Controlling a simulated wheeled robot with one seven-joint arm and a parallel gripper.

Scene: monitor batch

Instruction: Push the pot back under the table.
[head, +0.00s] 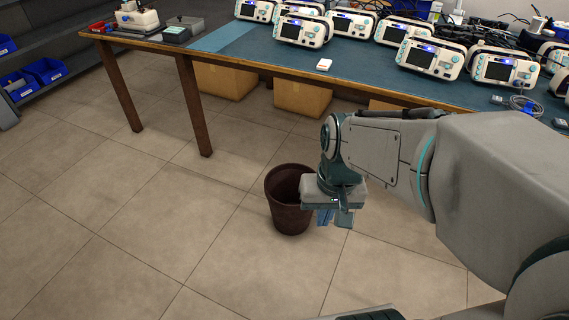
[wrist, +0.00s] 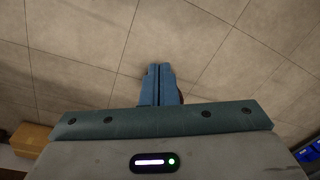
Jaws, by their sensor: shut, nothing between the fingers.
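The pot (head: 283,214) is dark brown, round and open at the top. It stands upright on the tiled floor in front of the table (head: 257,67), out from under its edge. My gripper (head: 335,220) points down at the pot's right side and overlaps its right rim in the head view; I cannot tell whether they touch. In the wrist view its two blue fingers (wrist: 158,70) are together with nothing between them. There the pot is mostly hidden, with perhaps a dark sliver right of the fingers.
Cardboard boxes (head: 303,98) stand under the table behind the pot. A wooden table leg (head: 194,105) is left of it. Several white monitors (head: 431,57) and a small white item (head: 324,64) are on the tabletop. Floor left of the pot is clear.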

